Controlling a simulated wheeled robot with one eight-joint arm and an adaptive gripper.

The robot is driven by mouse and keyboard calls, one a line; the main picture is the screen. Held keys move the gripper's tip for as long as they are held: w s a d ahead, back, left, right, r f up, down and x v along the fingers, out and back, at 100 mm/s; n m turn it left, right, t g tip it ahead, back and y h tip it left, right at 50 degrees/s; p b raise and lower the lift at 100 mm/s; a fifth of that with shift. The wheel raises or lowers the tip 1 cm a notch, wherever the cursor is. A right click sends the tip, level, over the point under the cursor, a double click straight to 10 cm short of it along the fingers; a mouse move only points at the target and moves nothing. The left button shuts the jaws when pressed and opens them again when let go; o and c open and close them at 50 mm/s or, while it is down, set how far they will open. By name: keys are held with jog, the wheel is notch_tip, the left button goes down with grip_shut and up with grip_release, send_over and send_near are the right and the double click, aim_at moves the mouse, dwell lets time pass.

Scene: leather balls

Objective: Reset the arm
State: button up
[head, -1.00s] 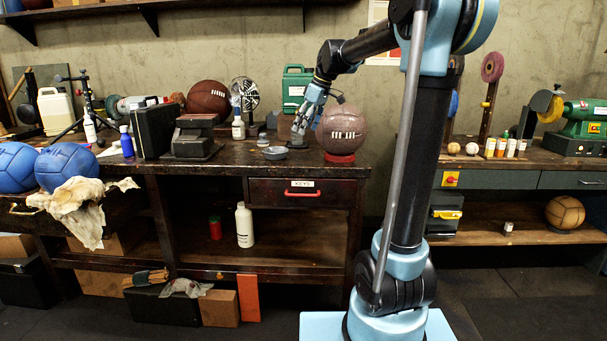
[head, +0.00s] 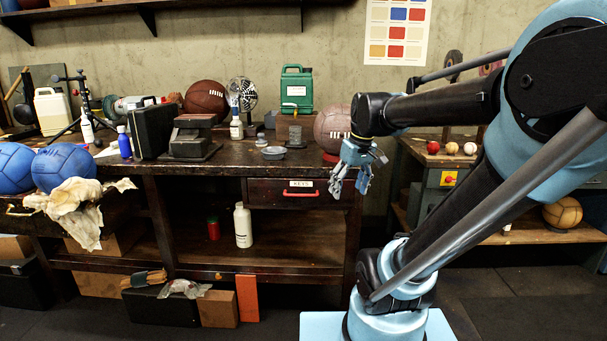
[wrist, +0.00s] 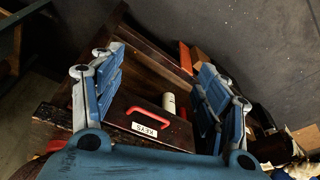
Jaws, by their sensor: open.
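My gripper (head: 352,180) is open and empty in the head view, hanging fingers-down in front of the bench's right end. It is just right of the KEYS drawer (head: 283,193) and below the pale brown leather ball (head: 331,128), which my arm partly covers. In the wrist view my spread fingers (wrist: 158,100) have nothing between them. Beyond them the drawer's front with its red handle (wrist: 161,110) shows, shut. My arm (head: 470,210) bends out to the right and folds back left to the gripper.
The dark workbench (head: 225,170) holds a brown ball (head: 206,99), a green canister (head: 297,90) and a grey dish (head: 273,153). Blue balls (head: 64,167) lie at the left. A second bench (head: 520,238) stands behind my arm. The floor before the benches is mostly clear.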

jog(key=s+d+f+m, duration=0.2)
jog(key=s+f, duration=0.4)
jog(key=s+d+f+m+h, duration=0.1)
jog(key=s+d+f+m, duration=0.1)
jog(key=s+f, duration=0.4)
jog(key=shift+s+d+f+m, duration=0.25)
jog(key=shift+d+f+m, duration=0.05)
jog(key=shift+d+f, duration=0.5)
